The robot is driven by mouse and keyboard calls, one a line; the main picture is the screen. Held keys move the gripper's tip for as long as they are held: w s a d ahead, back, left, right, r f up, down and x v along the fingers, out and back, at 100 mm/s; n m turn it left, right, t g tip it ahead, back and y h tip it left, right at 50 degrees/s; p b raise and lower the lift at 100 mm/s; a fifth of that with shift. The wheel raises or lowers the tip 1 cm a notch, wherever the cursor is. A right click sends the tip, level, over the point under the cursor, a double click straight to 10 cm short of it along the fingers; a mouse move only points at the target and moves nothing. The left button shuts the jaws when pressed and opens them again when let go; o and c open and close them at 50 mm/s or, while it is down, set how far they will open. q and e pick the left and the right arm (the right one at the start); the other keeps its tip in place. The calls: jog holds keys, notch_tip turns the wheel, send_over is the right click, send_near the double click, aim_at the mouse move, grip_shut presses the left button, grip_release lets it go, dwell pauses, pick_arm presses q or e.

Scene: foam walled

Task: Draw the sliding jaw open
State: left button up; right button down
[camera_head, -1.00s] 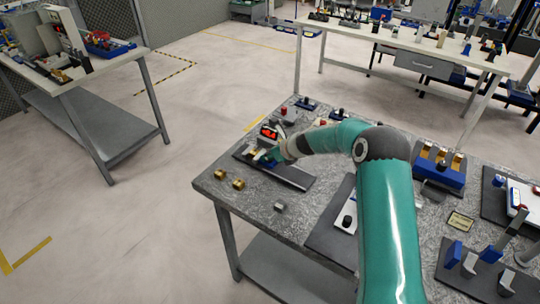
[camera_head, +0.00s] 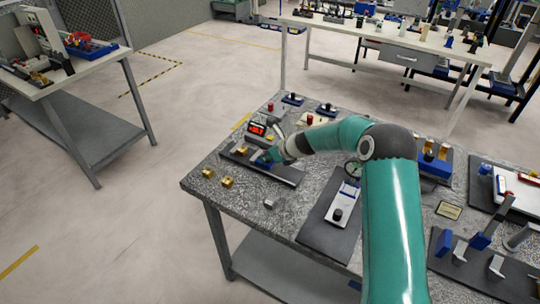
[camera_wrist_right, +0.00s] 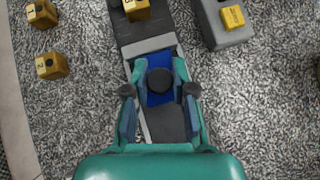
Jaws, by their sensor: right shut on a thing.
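The blue sliding jaw (camera_wrist_right: 156,97) with a round black knob sits on a long dark base plate (camera_head: 288,174). My right gripper (camera_wrist_right: 160,66) is shut on the jaw, with one finger on each side of the knob. In the head view the right gripper (camera_head: 268,159) is at the middle of the plate, and its own arm partly hides it. A grey block (camera_wrist_right: 149,45) stands across the plate just beyond the jaw in the wrist view. A yellow block marked 3 (camera_wrist_right: 137,9) lies further along the plate. My left gripper is not in view.
Two yellow cubes (camera_head: 208,173) (camera_head: 227,182) lie left of the plate on the speckled table. A unit with a red display (camera_head: 257,129) stands behind it. A small grey block (camera_head: 271,202) lies in front. A dark board with a white slide (camera_head: 343,204) is to the right.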

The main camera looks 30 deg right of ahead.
jog(key=shift+s, duration=0.1)
jog(key=c, duration=0.9)
grip_release()
jog(key=shift+c, duration=0.2)
jog(key=v, duration=1.2)
jog(key=shift+f, duration=0.15)
